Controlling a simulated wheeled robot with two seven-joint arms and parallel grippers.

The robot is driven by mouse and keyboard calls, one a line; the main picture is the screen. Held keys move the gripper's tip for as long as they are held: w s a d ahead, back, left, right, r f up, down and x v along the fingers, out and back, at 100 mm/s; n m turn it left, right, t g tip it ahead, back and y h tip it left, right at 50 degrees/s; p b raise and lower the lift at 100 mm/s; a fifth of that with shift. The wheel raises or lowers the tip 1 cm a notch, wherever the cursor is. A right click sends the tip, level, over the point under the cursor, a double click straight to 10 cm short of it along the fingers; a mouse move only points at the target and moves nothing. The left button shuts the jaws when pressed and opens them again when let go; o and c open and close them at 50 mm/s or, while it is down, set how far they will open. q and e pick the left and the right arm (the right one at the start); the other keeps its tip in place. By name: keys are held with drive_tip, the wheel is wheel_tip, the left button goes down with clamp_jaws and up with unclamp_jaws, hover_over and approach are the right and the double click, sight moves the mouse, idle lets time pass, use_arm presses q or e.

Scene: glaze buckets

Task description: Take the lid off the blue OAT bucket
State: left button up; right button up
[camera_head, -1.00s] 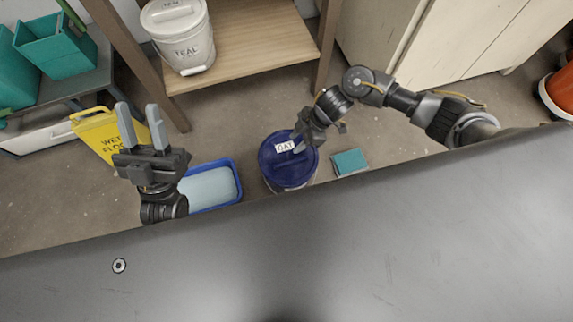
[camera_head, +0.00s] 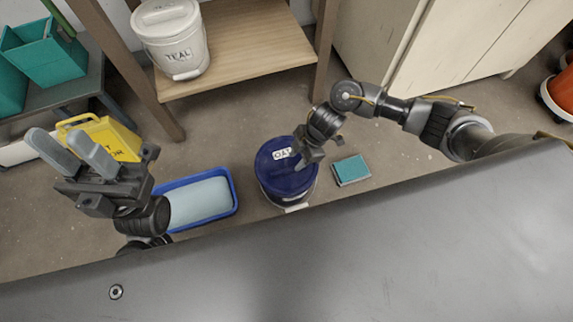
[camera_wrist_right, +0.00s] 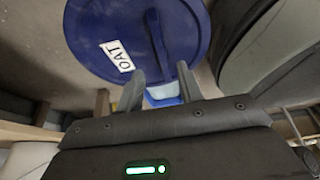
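The OAT bucket with its blue lid (camera_head: 272,180) stands on the floor in the head view, the lid seated on it. The lid also fills the top of the right wrist view (camera_wrist_right: 100,25), with a white OAT label and a raised blue bar handle (camera_wrist_right: 157,40). My right gripper (camera_head: 299,163) is over the lid's right part. In the right wrist view, its fingers (camera_wrist_right: 160,82) are apart, below the near end of the handle; I cannot tell whether they touch the lid. My left gripper (camera_head: 68,147) is open and empty, at the left, away from the bucket.
A blue tray (camera_head: 235,205) stands left of the bucket, and a teal block (camera_head: 351,170) lies to its right. A white TEAL bucket (camera_head: 172,40) stands on a wooden shelf (camera_head: 255,50). A yellow wet-floor sign (camera_head: 118,140) stands behind my left gripper.

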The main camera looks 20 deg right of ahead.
sight(291, 169)
drive_tip(key=b+x, duration=0.2)
drive_tip(key=x, duration=0.1)
drive_tip(key=b+x, duration=0.1)
drive_tip(key=x, duration=0.1)
drive_tip(key=shift+s, duration=0.25)
clamp_jaws()
